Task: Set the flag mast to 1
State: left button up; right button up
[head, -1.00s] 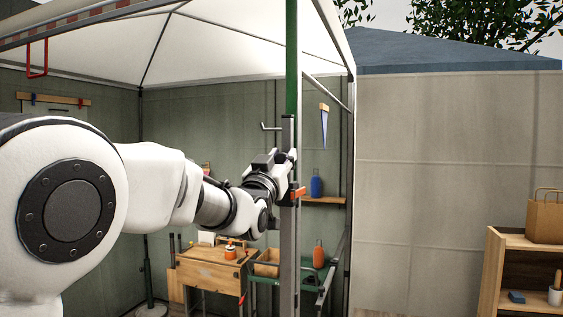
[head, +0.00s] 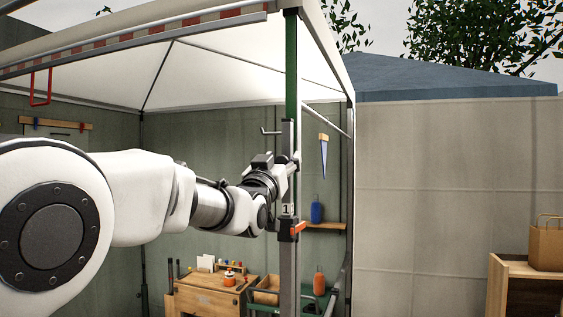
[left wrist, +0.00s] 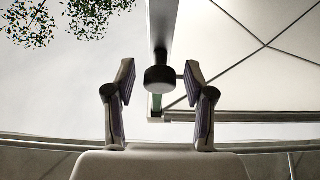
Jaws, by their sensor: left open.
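The flag mast (head: 287,260) is an upright grey post at the stall's front corner. Its upper grey section (head: 287,135) rises out of the lower post, with a thin hook at its top left. A "1" mark (head: 287,209) shows just above an orange lever (head: 299,229), which juts to the right. My left gripper (head: 293,162) is at the upper section, above the mark. In the left wrist view, the open fingers (left wrist: 159,70) stand either side of a round black knob (left wrist: 160,79), with gaps visible on both sides. My right gripper is not in view.
A green pole (head: 291,65) and white canopy (head: 230,70) stand around the mast. A wooden cabinet (head: 497,285) stands far right.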

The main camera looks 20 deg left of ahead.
pick_arm(q)
jog(key=v, duration=0.7)
jog(key=w+a+f+g+b, duration=0.1)
jog(key=w+f+g, duration=0.15)
jog(key=f, duration=1.15)
jog(key=w+a+f+g+b, duration=0.1)
jog(key=f+g, duration=0.2)
jog(key=f, duration=1)
jog(key=s+f+g+b, duration=0.1)
jog(key=s+f+g, duration=0.1)
jog(key=f, duration=0.9)
jog(key=s+f+g+b, duration=0.1)
jog(key=s+f+g, duration=0.15)
jog(key=f, duration=0.95)
jog(key=s+a+f+g+y+b, duration=0.1)
jog(key=s+f+g, duration=0.2)
jog(key=s+f, duration=0.7)
jog(key=s+a+f+g+b, duration=0.1)
jog(key=s+f+g, duration=0.45)
jog(key=f, duration=0.85)
jog(key=s+f+g+b, duration=0.1)
jog(key=s+f, duration=0.4)
jog(key=s, duration=0.6)
jog(key=s+f+g+b, duration=0.1)
jog(key=s+f+g, duration=0.2)
jog(key=s, duration=0.9)
notch_tip(320, 180, down, 3)
jog(key=shift+f+n, duration=0.2)
jog(key=shift+n, duration=0.2)
